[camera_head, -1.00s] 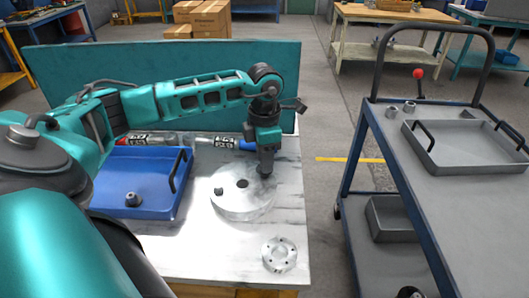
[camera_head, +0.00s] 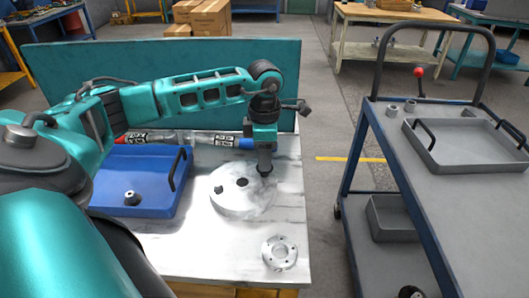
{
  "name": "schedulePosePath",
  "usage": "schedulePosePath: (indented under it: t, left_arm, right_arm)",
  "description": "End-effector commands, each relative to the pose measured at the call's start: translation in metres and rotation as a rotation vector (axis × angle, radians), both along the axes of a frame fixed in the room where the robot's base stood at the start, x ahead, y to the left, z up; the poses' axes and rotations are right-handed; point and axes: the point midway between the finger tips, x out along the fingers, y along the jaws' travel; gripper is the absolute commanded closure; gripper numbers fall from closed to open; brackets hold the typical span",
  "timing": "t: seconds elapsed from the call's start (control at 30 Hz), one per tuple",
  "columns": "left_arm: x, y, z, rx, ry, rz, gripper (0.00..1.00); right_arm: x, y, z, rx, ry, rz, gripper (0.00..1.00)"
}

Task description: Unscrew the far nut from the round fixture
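The round fixture (camera_head: 240,202) is a light grey disc lying on the white table. It has a dark hole (camera_head: 242,182) near its middle and a small dark nut (camera_head: 219,189) at its left. My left gripper (camera_head: 265,172) points straight down at the fixture's far right edge. Its fingers look close together around a small dark thing there, which may be the far nut. The fingers cover most of it, so I cannot tell whether they grip it. My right gripper is not in view.
A blue tray (camera_head: 150,211) with a nut (camera_head: 132,198) in it stands left of the fixture. A small flanged ring (camera_head: 279,252) lies near the table's front right. A trolley (camera_head: 455,215) with a grey tray (camera_head: 468,165) stands to the right. Tubes lie behind the fixture.

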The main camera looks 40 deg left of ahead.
Motion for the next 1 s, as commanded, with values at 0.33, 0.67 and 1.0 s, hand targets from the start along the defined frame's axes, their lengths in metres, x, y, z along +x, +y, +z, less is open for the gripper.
schedulePosePath:
  t: [0.33, 0.67, 1.0]
  left_arm:
    - [0.0000, -0.0003, -0.0001, 0.000, 0.000, 0.000, 0.89]
    - [-0.0001, -0.0004, 0.0000, -0.001, 0.001, 0.008, 1.00]
    - [0.0002, -0.0002, 0.0093, -0.001, -0.001, 0.009, 1.00]
  right_arm:
    - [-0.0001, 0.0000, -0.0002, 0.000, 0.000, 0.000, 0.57]
    - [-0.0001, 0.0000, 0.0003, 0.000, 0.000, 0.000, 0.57]
    - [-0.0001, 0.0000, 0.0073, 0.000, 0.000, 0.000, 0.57]
